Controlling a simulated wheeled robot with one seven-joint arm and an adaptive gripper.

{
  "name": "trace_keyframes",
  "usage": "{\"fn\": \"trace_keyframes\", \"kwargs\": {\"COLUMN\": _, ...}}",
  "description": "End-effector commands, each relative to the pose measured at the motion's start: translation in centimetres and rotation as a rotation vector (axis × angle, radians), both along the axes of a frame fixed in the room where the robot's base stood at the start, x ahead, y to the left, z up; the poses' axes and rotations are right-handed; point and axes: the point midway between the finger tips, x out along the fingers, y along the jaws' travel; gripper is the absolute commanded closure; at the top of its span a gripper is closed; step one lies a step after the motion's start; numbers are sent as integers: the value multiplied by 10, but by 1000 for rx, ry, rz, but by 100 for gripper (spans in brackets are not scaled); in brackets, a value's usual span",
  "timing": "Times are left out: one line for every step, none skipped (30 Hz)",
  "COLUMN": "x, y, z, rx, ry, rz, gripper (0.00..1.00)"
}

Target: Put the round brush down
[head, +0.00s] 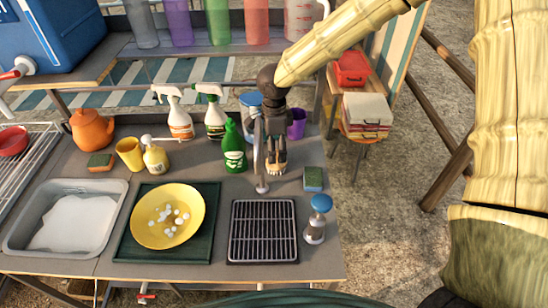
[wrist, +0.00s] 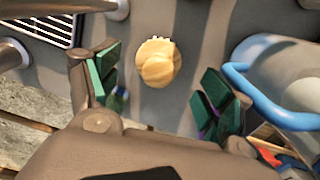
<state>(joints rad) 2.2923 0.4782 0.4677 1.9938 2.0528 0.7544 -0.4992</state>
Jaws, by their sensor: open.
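The round brush shows in the wrist view as a round, tan, knob-like thing (wrist: 157,65) with a ridged edge. It is on the grey counter between my gripper's (wrist: 160,95) spread green-padded fingers, with a visible gap on both sides. In the head view my gripper (head: 275,158) points down at the counter, right of the green bottle (head: 234,150). A little tan shows at its fingertips there, but the brush is mostly hidden by the fingers.
A blue-and-green sponge (head: 313,179) lies to the right of my gripper. A black rack (head: 264,231) and a blue-topped dispenser (head: 317,219) are in front. A thin metal post (head: 261,180) stands close by. A purple cup (head: 297,124) is behind.

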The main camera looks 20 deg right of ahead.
Motion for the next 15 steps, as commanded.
{"fn": "trace_keyframes", "kwargs": {"x": 1, "y": 0, "z": 9, "rx": 2, "ry": -2, "rz": -1, "gripper": 20}}
{"fn": "trace_keyframes", "kwargs": {"x": 1, "y": 0, "z": 14, "rx": 2, "ry": -2, "rz": -1, "gripper": 20}}
{"fn": "trace_keyframes", "kwargs": {"x": 0, "y": 0, "z": 20, "rx": 1, "ry": -2, "rz": 0, "gripper": 20}}
{"fn": "trace_keyframes", "kwargs": {"x": 0, "y": 0, "z": 25, "rx": 2, "ry": -2, "rz": 1, "gripper": 20}}
{"fn": "trace_keyframes", "kwargs": {"x": 1, "y": 0, "z": 30, "rx": 2, "ry": -3, "rz": 1, "gripper": 20}}
{"fn": "trace_keyframes", "kwargs": {"x": 1, "y": 0, "z": 35, "rx": 0, "ry": -2, "rz": 1, "gripper": 20}}
{"fn": "trace_keyframes", "kwargs": {"x": 1, "y": 0, "z": 38, "rx": 0, "ry": -2, "rz": 0, "gripper": 20}}
{"fn": "trace_keyframes", "kwargs": {"x": 0, "y": 0, "z": 41, "rx": 0, "ry": -1, "rz": 0, "gripper": 20}}
{"fn": "trace_keyframes", "kwargs": {"x": 0, "y": 0, "z": 45, "rx": 0, "ry": -1, "rz": 0, "gripper": 20}}
{"fn": "trace_keyframes", "kwargs": {"x": 0, "y": 0, "z": 47, "rx": 0, "ry": 0, "rz": -1, "gripper": 20}}
{"fn": "trace_keyframes", "kwargs": {"x": 0, "y": 0, "z": 49, "rx": 0, "ry": 0, "rz": -1, "gripper": 20}}
{"fn": "trace_keyframes", "kwargs": {"x": 0, "y": 0, "z": 51, "rx": 0, "ry": -1, "rz": 0, "gripper": 20}}
{"fn": "trace_keyframes", "kwargs": {"x": 0, "y": 0, "z": 53, "rx": 0, "ry": 0, "rz": 0, "gripper": 20}}
{"fn": "trace_keyframes", "kwargs": {"x": 0, "y": 0, "z": 54, "rx": 0, "ry": 0, "rz": 0, "gripper": 20}}
{"fn": "trace_keyframes", "kwargs": {"x": 0, "y": 0, "z": 54, "rx": 0, "ry": 0, "rz": 0, "gripper": 20}}
